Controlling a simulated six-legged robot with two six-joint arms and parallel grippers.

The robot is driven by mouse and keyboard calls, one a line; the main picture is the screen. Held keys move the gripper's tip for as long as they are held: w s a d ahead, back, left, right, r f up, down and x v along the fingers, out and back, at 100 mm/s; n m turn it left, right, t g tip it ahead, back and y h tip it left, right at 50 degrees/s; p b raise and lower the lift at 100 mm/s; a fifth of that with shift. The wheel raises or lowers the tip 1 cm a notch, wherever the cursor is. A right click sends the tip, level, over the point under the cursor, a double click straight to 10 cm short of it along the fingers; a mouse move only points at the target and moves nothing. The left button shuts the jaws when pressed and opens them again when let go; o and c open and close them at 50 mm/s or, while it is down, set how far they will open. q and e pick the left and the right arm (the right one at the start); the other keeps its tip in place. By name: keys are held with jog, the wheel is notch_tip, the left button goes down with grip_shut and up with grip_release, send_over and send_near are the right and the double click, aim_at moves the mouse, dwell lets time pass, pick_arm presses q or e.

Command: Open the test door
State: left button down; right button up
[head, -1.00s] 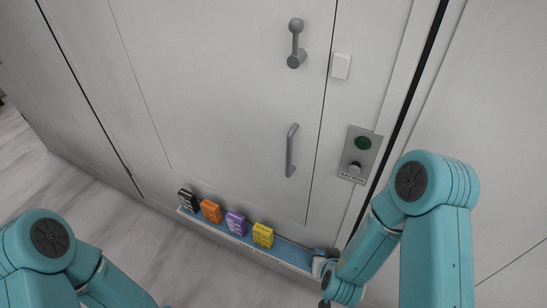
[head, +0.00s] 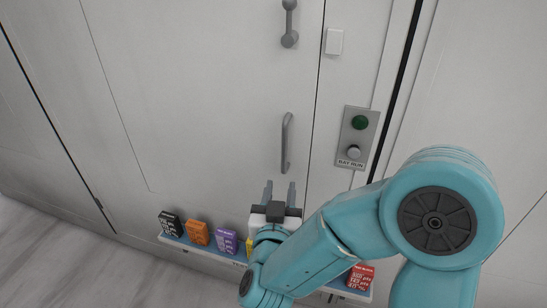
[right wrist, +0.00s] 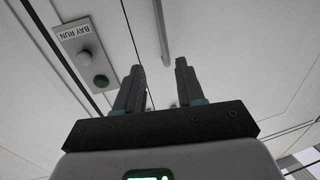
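The test door (head: 200,90) is a white panel, closed flush with the wall, its seam just right of the handle. A grey vertical bar handle (head: 287,143) is on it, with a grey lever latch (head: 289,22) above. My right gripper (head: 279,190) is open and empty, fingers pointing up, just below the handle in the head view. In the right wrist view the open fingers (right wrist: 158,82) have the handle (right wrist: 162,32) beyond and between them, apart from them. My left gripper is out of view.
Right of the seam is a BAY RUN panel (head: 356,137) with a green button and a grey knob; a white switch (head: 334,41) is above. Below, a blue ledge (head: 203,245) holds black, orange, purple, yellow and red boxes, partly hidden by my right arm.

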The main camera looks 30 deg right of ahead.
aim_at(284, 149)
jog(key=p+x, duration=0.2)
jog(key=x, duration=1.4)
jog(key=shift+w+a, duration=0.1)
jog(key=shift+w, duration=0.05)
grip_shut()
